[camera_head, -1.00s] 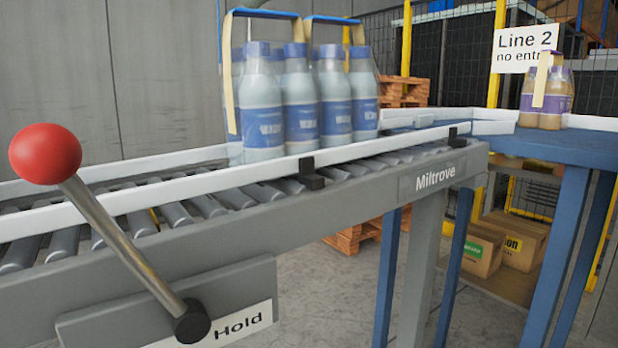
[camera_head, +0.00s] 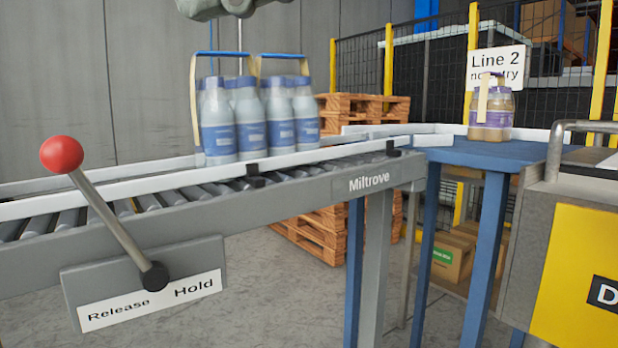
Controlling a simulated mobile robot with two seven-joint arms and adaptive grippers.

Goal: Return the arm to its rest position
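Neither of my grippers can be made out in the head view. A grey, rounded machine part (camera_head: 232,7) shows at the top edge, cut off by the frame; I cannot tell whether it is part of my arm. The lever with a red ball knob (camera_head: 62,154) leans up and to the left from its black pivot on the conveyor's side. The label plate (camera_head: 152,300) below it reads "Release" on the left and "Hold" on the right. Nothing touches the lever.
Packs of white bottles with blue labels (camera_head: 250,130) stand on the roller conveyor (camera_head: 300,190). A tan bottle pack (camera_head: 491,112) stands on the blue table by the "Line 2 no entry" sign (camera_head: 497,68). A grey and yellow cabinet (camera_head: 580,260) fills the right edge. Wooden pallets (camera_head: 316,236) stand behind.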

